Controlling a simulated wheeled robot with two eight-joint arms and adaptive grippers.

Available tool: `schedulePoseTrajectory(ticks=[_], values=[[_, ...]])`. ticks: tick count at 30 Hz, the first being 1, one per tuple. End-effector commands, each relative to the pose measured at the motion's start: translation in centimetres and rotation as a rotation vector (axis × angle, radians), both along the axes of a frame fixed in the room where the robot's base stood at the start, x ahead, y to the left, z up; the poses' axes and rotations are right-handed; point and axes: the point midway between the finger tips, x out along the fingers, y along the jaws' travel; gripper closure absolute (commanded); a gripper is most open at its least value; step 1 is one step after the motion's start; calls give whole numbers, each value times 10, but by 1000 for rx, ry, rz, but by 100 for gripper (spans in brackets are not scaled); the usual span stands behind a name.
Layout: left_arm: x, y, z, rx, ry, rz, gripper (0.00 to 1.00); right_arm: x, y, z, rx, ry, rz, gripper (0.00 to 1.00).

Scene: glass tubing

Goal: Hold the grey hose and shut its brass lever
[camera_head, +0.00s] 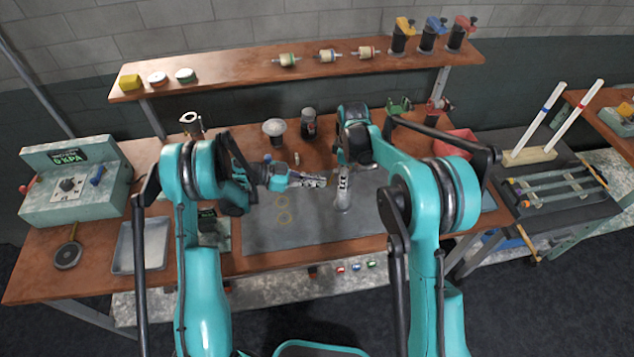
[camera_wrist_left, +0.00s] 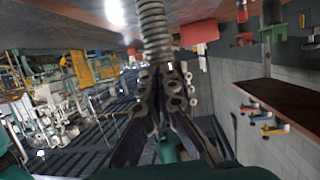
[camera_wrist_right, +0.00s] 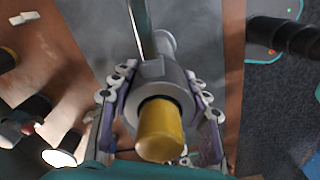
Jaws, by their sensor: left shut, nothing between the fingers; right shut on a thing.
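The grey hose (camera_wrist_left: 155,30) shows as a ribbed grey length in the left wrist view. It shows in the head view as a pale upright piece (camera_head: 342,203) over the grey mat. My right gripper (camera_wrist_right: 160,120) is shut around its grey collar, with a yellow, brass-like stub (camera_wrist_right: 160,133) between the fingers. My left gripper (camera_head: 322,181) reaches in from the left, shut and empty, with its tips close beside the hose; I cannot tell whether they touch. I cannot make out the brass lever clearly or tell its position.
A grey mat (camera_head: 270,235) with two thin rings covers the middle of the wooden bench. A gauge box (camera_head: 75,185) and a metal tray (camera_head: 142,246) are at left. A red bin (camera_head: 460,143) is at the right back. A shelf (camera_head: 215,75) runs behind.

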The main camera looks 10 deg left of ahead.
Motion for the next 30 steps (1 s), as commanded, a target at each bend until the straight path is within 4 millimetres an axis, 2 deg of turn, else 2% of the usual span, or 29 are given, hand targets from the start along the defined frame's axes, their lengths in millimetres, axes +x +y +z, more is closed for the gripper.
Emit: schedulePoseTrajectory(ticks=[6,17,22,30], values=[[0,0,10,0,0,0,100,0,0,0,0,0,0,97],[0,2,11,0,0,1,100,0,0,0,0,0,0,97],[-4,21,10,0,1,3,100,0,0,0,0,0,0,97],[-15,72,9,0,1,3,100,0,0,0,0,0,0,97]])
